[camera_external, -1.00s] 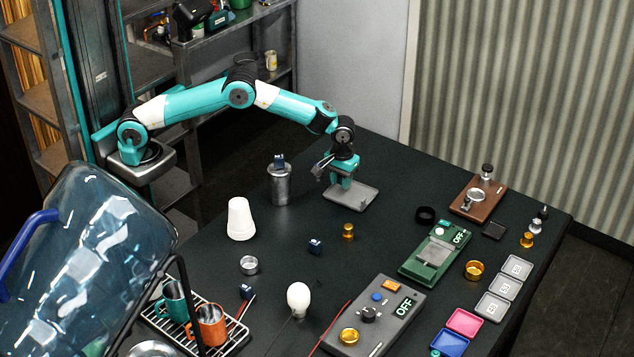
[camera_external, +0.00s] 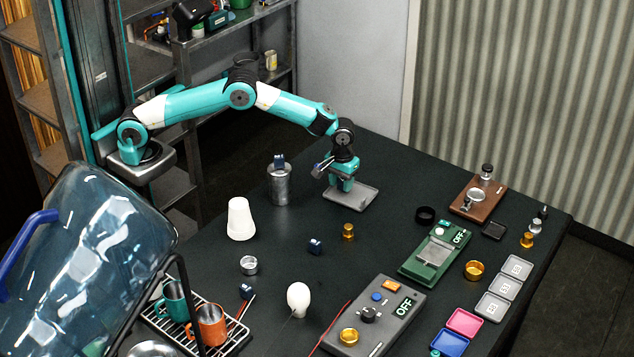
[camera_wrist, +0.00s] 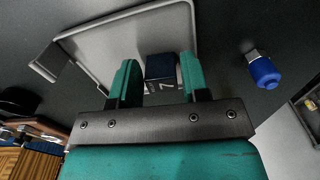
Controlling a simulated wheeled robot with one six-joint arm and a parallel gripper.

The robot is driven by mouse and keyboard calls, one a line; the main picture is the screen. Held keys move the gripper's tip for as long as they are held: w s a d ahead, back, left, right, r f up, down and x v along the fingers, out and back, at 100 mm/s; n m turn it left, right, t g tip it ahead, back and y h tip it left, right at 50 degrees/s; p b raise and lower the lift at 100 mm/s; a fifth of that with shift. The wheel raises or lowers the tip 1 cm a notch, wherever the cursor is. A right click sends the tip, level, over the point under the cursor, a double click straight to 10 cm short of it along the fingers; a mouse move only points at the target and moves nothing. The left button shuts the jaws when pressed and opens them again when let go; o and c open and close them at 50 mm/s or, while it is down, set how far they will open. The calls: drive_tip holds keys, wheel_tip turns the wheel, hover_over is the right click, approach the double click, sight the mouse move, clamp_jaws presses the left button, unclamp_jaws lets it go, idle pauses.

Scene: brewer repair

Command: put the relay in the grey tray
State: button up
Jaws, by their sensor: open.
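The grey tray (camera_external: 366,200) lies flat on the dark table, below and around my gripper (camera_external: 343,186). In the wrist view the tray (camera_wrist: 95,45) spreads out beyond the fingers. My gripper (camera_wrist: 158,80) is open. A dark blue block with white marks, which looks like the relay (camera_wrist: 160,68), sits between the fingers over the tray. It is close to the right finger, with a gap to the left one. Its underside is hidden, so I cannot tell whether it touches the tray floor. In the external view my gripper hides it.
A metal can (camera_external: 280,187) with a small dark blue block on top stands left of the tray. A blue-capped piece (camera_wrist: 264,72) is beside the tray. Another dark blue block (camera_external: 315,246) and a brass piece (camera_external: 348,232) lie in front. A white cone (camera_external: 240,220) stands nearby.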

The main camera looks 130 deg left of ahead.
sight(341, 182)
wheel_tip(341, 182, up, 11)
drive_tip(key=b, duration=0.2)
drive_tip(key=s+d+r+m+y, duration=0.1)
drive_tip(key=s+d+r+m, duration=0.4)
drive_tip(key=s+d+r, duration=0.6)
drive_tip(key=s+d+f+m+y, duration=0.1)
drive_tip(key=s+d+m, duration=0.2)
drive_tip(key=s, duration=0.8)
drive_tip(key=s+d+f+m+y, duration=0.2)
drive_tip(key=s+d, duration=0.4)
drive_tip(key=s, duration=0.5)
drive_tip(key=shift+d+f+m, duration=0.2)
drive_tip(key=shift+d+m, duration=0.05)
drive_tip(key=shift+m, duration=0.25)
